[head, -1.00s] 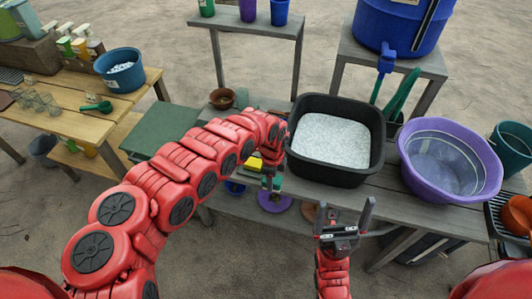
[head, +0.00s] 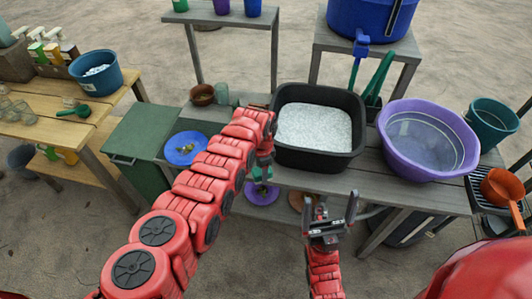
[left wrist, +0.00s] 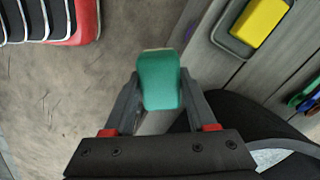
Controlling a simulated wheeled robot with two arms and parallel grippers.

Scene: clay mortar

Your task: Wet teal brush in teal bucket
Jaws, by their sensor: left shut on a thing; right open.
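My left gripper (head: 262,166) is shut on a teal block-shaped thing, seemingly the teal brush (left wrist: 158,80), just left of the black tub's front corner. In the left wrist view it sits between both fingers (left wrist: 158,95); its bristles cannot be made out. In the head view only a small teal bit shows below the gripper. My right gripper (head: 330,210) is open and empty, pointing up in front of the bench.
A black tub (head: 318,160) of pale granular stuff and a wide purple basin (head: 425,160) stand on the grey bench, between my left gripper and the teal bucket. An orange pot (head: 500,188) sits at the right. A blue bucket (head: 95,72) stands on the left table.

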